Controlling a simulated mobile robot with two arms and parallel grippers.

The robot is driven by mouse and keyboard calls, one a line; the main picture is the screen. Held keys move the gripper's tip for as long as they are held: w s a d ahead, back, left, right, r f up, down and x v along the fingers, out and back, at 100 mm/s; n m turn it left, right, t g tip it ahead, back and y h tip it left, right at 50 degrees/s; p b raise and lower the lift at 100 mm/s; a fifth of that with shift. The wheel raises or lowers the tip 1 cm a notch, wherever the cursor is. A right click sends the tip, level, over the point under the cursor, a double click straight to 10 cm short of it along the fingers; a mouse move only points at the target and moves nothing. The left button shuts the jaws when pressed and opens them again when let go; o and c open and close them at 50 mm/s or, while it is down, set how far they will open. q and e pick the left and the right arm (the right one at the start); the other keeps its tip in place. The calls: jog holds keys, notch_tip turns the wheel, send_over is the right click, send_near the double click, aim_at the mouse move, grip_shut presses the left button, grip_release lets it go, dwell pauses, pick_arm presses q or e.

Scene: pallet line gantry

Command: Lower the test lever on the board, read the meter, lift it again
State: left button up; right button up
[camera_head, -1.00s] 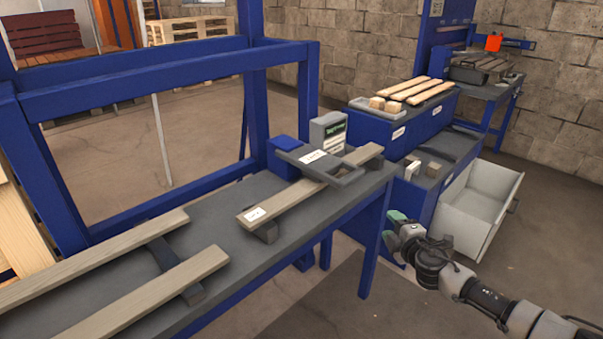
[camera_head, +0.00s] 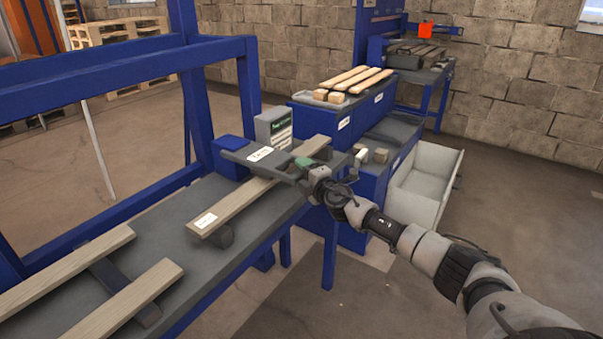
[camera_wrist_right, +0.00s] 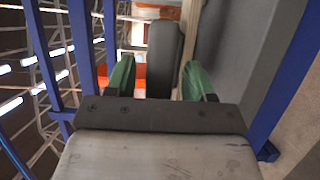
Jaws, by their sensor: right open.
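The dark grey test lever (camera_head: 238,157), a flat frame with a white label, lies across the wooden board (camera_head: 230,206) on the grey bench. Its near end is partly hidden by my right gripper (camera_head: 306,167). The meter (camera_head: 273,130), a grey box with a dark green display, stands upright behind the lever; its reading is too small to make out. My right gripper is open at the lever's near end. In the right wrist view, a dark rounded bar (camera_wrist_right: 165,60), apparently the lever's handle, shows between the green fingers, with gaps on both sides. My left gripper is out of view.
A blue box (camera_head: 228,154) sits beside the meter. Blue gantry posts (camera_head: 250,80) stand behind the bench. Wooden slats (camera_head: 90,265) lie at the bench's left. A blue cabinet (camera_head: 343,123) with an open drawer (camera_head: 425,187) stands beyond my right arm.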

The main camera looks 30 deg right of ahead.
jog(key=shift+w, duration=0.4)
grip_shut()
